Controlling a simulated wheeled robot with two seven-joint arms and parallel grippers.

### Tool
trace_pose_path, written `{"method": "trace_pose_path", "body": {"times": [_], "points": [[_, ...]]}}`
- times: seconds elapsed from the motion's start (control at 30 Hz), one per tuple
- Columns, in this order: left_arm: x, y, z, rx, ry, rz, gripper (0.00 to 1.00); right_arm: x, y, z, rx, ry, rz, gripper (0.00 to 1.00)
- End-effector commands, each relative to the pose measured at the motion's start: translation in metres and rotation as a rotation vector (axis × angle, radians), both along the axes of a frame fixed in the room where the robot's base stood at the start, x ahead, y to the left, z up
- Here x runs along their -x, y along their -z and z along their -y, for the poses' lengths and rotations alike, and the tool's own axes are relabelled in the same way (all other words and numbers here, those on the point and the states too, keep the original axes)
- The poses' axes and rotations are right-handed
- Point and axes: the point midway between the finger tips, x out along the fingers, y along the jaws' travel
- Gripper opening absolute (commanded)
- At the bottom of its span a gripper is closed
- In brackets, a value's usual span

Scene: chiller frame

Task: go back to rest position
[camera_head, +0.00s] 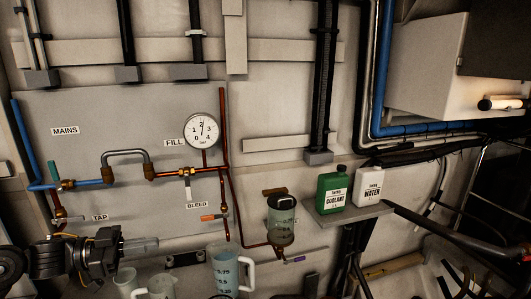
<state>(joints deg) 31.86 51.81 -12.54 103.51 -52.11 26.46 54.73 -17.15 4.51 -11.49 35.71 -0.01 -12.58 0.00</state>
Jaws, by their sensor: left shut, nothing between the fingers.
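My left gripper (152,246) is at the lower left of the head view, with its arm coming in from the left edge. Its fingers point right and look shut, with nothing between them. It shows in front of the wall panel, below the TAP label and above the pale cups at the bottom edge.
A clear jug (224,270) stands right of my left gripper, near a pale cup (161,287). Copper pipes and a gauge (202,130) are on the panel. A green coolant bottle (332,192) and a white water bottle (369,187) stand on a small shelf (350,216).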

Motion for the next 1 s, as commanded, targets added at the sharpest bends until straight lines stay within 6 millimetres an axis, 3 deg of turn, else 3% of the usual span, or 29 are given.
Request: {"method": "trace_pose_path", "body": {"times": [0.37, 0.53, 0.67, 0.8, 1.0], "points": [[-0.006, 0.085, 0.046, -0.071, -0.265, 0.073, 0.00, 0.000, 0.000, 0.001, 0.001, 0.000, -0.001, 0.36], [0.011, 0.145, 0.061, -0.154, -0.508, 0.035, 0.00, 0.005, 0.001, 0.001, 0.002, 0.000, -0.008, 0.36], [0.055, 0.205, 0.055, -0.286, -0.754, -0.120, 0.00, 0.004, 0.000, 0.002, 0.002, 0.000, -0.007, 0.36], [0.123, 0.258, 0.039, -0.454, -0.922, -0.365, 0.00, 0.002, 0.000, 0.002, 0.003, 0.000, -0.003, 0.36], [0.202, 0.294, 0.030, -0.603, -0.988, -0.636, 0.00, 0.003, 0.000, 0.002, 0.003, 0.000, -0.005, 0.36]]}}
